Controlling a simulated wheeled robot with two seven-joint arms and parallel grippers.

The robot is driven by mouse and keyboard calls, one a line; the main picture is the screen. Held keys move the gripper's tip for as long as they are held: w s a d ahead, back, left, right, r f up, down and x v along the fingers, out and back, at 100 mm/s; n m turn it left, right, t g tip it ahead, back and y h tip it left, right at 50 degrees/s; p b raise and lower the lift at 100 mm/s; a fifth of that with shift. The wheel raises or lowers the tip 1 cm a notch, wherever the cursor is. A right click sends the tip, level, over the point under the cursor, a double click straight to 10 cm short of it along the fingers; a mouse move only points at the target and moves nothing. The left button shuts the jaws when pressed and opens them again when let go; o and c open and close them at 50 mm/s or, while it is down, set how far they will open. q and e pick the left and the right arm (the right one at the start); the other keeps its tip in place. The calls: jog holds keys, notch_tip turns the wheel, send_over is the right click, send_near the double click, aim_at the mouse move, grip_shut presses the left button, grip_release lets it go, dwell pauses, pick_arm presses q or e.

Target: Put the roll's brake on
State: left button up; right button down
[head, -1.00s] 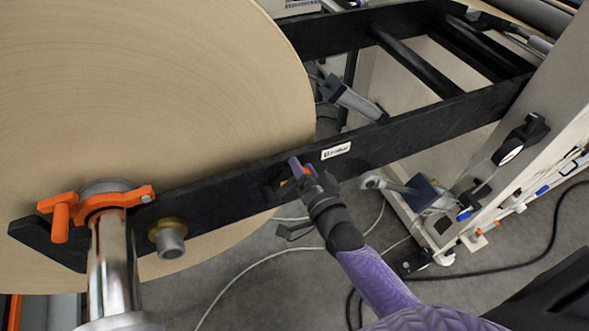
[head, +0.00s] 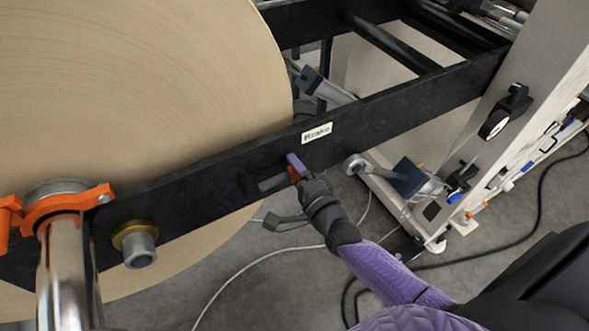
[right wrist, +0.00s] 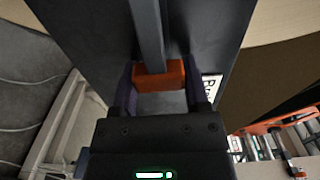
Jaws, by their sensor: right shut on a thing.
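The brake handle is an orange block (right wrist: 160,76) on the end of a grey bar (right wrist: 147,28) in the right wrist view. My right gripper (right wrist: 160,88) is shut on the orange block, one dark finger on each side. In the head view my right gripper (head: 295,168) is at the black beam (head: 400,105), below and left of the "Brake" label (head: 317,133). A dark grey plate (head: 270,184) shows left of the fingers. The big kraft roll (head: 150,90) stands behind the beam. My left gripper is out of view.
An orange clamp (head: 70,208) sits around the shiny shaft (head: 63,270) at left. A brass-collared stub (head: 136,243) sticks out of the beam. A cream frame post (head: 525,100) stands at right. Cables lie on the grey floor (head: 250,290).

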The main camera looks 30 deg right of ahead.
jog(key=shift+f, duration=0.25)
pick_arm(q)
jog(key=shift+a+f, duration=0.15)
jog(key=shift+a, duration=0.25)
pick_arm(e)
jog(key=shift+c, duration=0.4)
grip_release()
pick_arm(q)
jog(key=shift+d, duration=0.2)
pick_arm(e)
jog(key=shift+s, duration=0.15)
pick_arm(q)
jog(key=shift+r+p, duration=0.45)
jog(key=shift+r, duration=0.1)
pick_arm(e)
jog(key=s, duration=0.9)
jog(key=shift+s+d, duration=0.15)
jog(key=shift+s, duration=0.2)
